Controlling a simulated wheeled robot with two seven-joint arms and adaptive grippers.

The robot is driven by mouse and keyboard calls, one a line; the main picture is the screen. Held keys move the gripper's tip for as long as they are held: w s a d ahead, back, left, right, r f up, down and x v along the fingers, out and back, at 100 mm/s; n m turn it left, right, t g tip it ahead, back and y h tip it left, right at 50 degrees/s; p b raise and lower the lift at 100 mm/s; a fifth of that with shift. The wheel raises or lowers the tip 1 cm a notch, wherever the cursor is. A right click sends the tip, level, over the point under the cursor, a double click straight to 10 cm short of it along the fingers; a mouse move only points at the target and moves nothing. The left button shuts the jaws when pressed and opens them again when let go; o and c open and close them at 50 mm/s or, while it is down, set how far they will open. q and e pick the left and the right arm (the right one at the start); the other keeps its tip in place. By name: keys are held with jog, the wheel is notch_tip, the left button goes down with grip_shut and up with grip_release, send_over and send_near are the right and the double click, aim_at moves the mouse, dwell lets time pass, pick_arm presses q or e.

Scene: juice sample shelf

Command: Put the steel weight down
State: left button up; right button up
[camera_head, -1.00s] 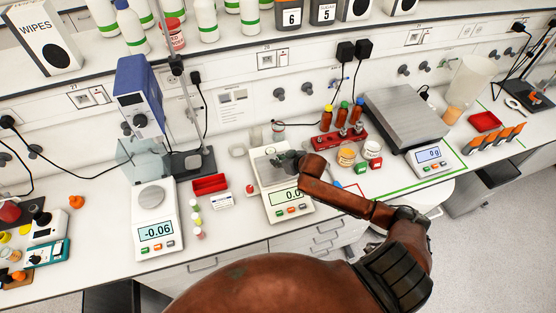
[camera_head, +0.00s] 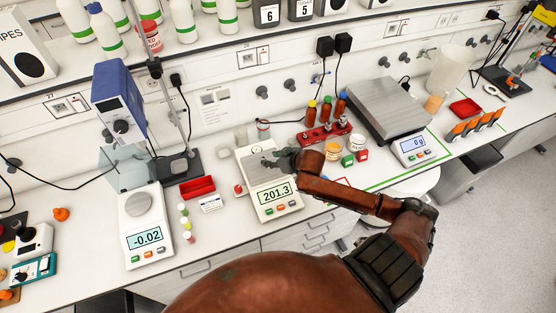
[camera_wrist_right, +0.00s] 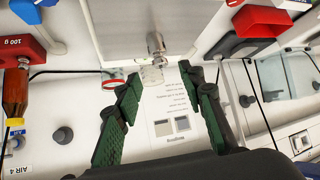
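The steel weight (camera_wrist_right: 156,43) is a small shiny cylinder with a knob, standing at the edge of the balance pan in the right wrist view. In the head view I cannot pick it out clearly beside the gripper. The middle balance (camera_head: 270,187) reads 201.3. My right gripper (camera_head: 274,159) is over its pan; in the right wrist view its green-padded fingers (camera_wrist_right: 170,88) are spread wide with nothing between them. The weight appears just beyond the fingertips, apart from both. My left gripper is not in view.
A second balance (camera_head: 146,222) reads -0.02 at left, with a red tray (camera_head: 198,188) and small vials between the balances. To the right stand a red rack (camera_head: 327,133) of brown bottles, small jars and a large scale (camera_head: 385,108). Glassware (camera_wrist_right: 152,75) stands behind the pan.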

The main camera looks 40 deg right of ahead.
jog(key=v, duration=0.5)
jog(key=shift+s+r, duration=0.25)
jog(key=shift+s, duration=0.05)
